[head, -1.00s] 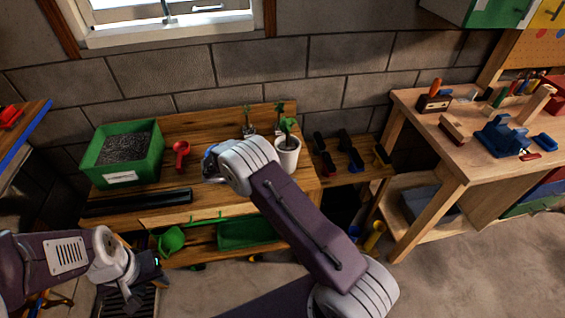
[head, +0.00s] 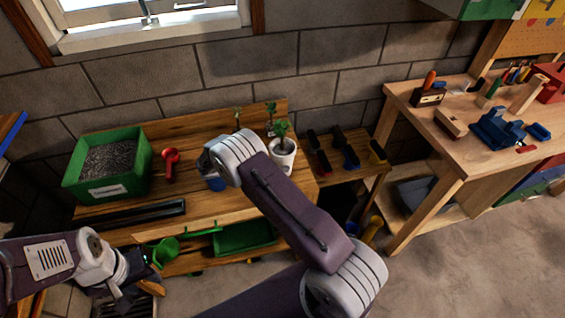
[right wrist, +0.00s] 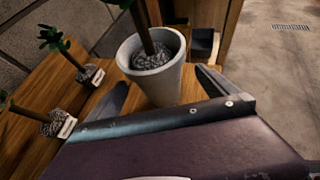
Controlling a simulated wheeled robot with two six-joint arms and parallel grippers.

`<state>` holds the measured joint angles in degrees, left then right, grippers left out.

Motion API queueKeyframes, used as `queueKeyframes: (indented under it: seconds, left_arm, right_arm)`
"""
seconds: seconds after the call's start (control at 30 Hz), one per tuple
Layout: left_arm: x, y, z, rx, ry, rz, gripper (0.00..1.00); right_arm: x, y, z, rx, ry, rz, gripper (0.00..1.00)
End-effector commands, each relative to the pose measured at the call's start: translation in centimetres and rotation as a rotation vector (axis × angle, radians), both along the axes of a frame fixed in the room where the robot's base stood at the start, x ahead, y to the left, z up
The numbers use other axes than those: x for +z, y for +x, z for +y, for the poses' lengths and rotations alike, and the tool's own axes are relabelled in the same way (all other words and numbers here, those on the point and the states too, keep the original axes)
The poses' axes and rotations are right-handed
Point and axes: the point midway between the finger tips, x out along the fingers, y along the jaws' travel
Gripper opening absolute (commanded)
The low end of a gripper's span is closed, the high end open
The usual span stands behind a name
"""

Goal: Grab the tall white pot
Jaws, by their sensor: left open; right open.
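The tall white pot (head: 282,160) stands upright near the right end of the wooden potting bench and holds a leafy plant. It also shows in the right wrist view (right wrist: 152,82), with soil and a stem in it. My right gripper (right wrist: 161,78) is open and empty, its two fingers pointing toward the pot, one on each side of its lower part in that view. I cannot tell whether they touch it. In the head view my right wrist hides those fingers. My left gripper (head: 138,276) is open and empty, low in front of the bench at left.
Two small seedlings (right wrist: 90,74) (right wrist: 57,123) with tags stand left of the pot. A green soil bin (head: 108,188), red scoop (head: 170,163) and black tray (head: 135,219) share the bench. Dark-handled tools (head: 345,150) lie on a lower shelf at right, before the workbench (head: 432,130).

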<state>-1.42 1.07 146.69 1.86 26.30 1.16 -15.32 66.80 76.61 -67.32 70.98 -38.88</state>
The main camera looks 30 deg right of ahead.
Motion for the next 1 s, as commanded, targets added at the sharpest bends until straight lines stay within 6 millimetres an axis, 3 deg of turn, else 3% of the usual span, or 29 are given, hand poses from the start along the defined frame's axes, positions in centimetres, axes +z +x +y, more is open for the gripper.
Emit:
queueKeyframes:
  seconds: [0.13, 0.4, 0.63, 0.67, 0.9, 1.0]
  left_arm:
    - [0.4, 0.0, 0.0, 0.000, 0.000, 0.000, 0.41]
    - [1.3, 0.0, 0.0, 0.000, 0.000, 0.000, 0.41]
    - [1.3, 0.0, 0.0, 0.000, 0.000, 0.000, 0.41]
    - [1.3, 0.0, 0.0, 0.000, 0.000, 0.000, 0.41]
    - [1.3, 0.0, 0.0, 0.000, 0.000, 0.000, 0.41]
    - [1.3, 0.0, 0.0, 0.000, 0.000, 0.000, 0.41]
  right_arm:
    - [-0.3, 0.2, -0.8, 0.000, 0.000, 0.000, 0.98]
    - [-2.3, 0.8, -4.5, 0.000, 0.000, -0.001, 0.98]
    - [-2.6, 0.9, -4.7, 0.001, 0.001, -0.002, 0.98]
    - [-2.6, 0.9, -4.7, 0.001, 0.001, -0.002, 0.92]
    - [-2.5, 0.9, -4.7, 0.001, -0.001, -0.002, 0.28]
    - [-2.5, 0.9, -4.7, 0.001, -0.001, -0.002, 0.28]
